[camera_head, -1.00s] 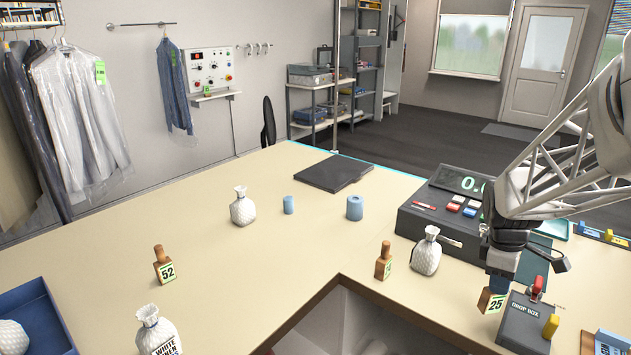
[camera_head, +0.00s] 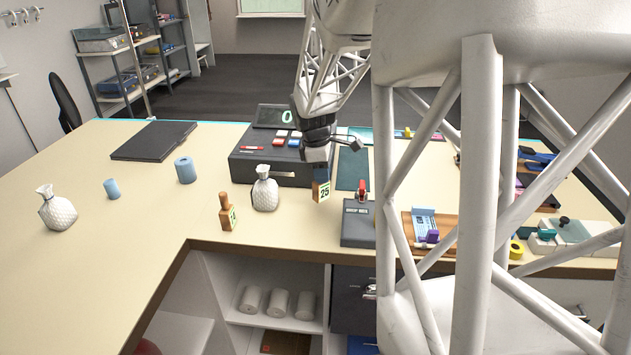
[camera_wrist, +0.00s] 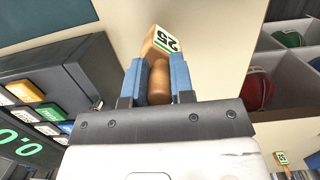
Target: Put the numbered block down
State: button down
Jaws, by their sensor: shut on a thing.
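My gripper (camera_head: 320,170) is shut on the wooden handle of the numbered block (camera_head: 321,191), whose green-edged label reads 25. In the wrist view, my gripper's blue fingers (camera_wrist: 160,78) stand on both sides of the brown handle, and the block (camera_wrist: 161,42) shows beyond the fingertips. The block is over the counter (camera_head: 285,225), between a white textured bag and the drop box. I cannot tell whether its base touches the counter. A second wooden block (camera_head: 227,213) with a green-edged label stands upright farther left.
The white bag (camera_head: 265,190) is close on the left of the held block. The drop box (camera_head: 357,224) is close on its right, and the dark register (camera_head: 262,160) is behind. The counter's front edge is near. The counter's left part has free room.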

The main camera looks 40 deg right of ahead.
jog(key=shift+f, duration=0.1)
jog(key=shift+f, duration=1.7)
jog(key=shift+f, duration=0.1)
jog(key=c, duration=1)
grip_release()
jog(key=r, duration=0.4)
jog(key=w+a+r, duration=0.1)
jog(key=r, duration=0.7)
jog(key=shift+w+a+r, duration=0.1)
jog(key=shift+w+a, duration=0.05)
